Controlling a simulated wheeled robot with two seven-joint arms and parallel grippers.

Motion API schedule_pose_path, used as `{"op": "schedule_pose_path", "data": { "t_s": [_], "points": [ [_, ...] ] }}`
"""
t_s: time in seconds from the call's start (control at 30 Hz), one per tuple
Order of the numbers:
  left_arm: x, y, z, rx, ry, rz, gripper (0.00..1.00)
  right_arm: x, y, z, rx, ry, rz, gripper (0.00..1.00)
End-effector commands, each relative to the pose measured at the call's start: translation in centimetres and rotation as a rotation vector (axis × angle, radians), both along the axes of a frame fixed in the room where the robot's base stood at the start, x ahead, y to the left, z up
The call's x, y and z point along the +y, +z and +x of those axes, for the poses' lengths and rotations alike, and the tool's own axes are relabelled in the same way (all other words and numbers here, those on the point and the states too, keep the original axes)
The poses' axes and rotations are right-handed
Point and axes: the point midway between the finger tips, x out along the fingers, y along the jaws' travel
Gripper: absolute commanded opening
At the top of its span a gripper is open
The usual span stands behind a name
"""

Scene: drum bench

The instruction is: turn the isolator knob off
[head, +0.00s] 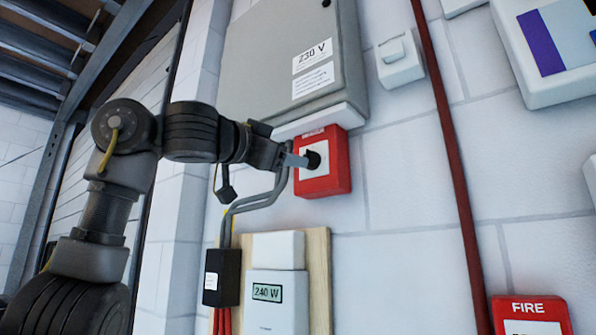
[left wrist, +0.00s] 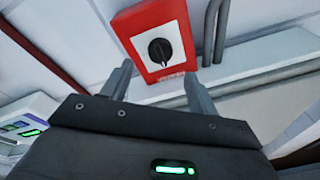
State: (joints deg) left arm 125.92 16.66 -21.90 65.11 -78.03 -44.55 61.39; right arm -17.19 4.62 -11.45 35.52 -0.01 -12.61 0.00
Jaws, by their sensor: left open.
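The isolator is a red box (head: 341,168) on the white wall, with a pale square face and a black round knob (head: 313,159). In the left wrist view the red box (left wrist: 180,17) is tilted and the knob (left wrist: 160,51) shows a pale mark near its lower edge. My left gripper (head: 300,160) is open, with its fingertips close to the knob in the head view. In the left wrist view its fingers (left wrist: 158,75) stand apart, with the knob beyond and between them. I cannot tell whether they touch it. My right gripper is not in view.
A grey cabinet (head: 285,55) marked 230 V hangs above the red box. Grey conduits (head: 262,200) run below left to a black box (head: 222,277) and a meter (head: 279,300). A dark red pipe (head: 450,150) runs to the right. Plain wall lies between.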

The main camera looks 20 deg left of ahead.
Motion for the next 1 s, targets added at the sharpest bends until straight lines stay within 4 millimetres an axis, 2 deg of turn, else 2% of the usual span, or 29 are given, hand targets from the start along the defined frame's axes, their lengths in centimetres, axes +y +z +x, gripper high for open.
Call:
{"op": "schedule_pose_path", "data": {
  "t_s": [0.03,0.1,0.3,1.0],
  "points": [
    [0.4,-0.6,-1.0,-0.004,0.0,0.0,0.6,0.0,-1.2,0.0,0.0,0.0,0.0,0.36],
    [0.8,-0.8,-2.0,-0.003,0.001,0.0,0.6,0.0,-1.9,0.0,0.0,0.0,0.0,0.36],
    [1.4,-0.8,-3.6,0.001,0.001,0.0,0.6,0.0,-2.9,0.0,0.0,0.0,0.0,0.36],
    [1.4,-0.7,-3.8,0.0,-0.001,0.0,0.6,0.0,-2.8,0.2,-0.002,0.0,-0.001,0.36]
  ]
}}
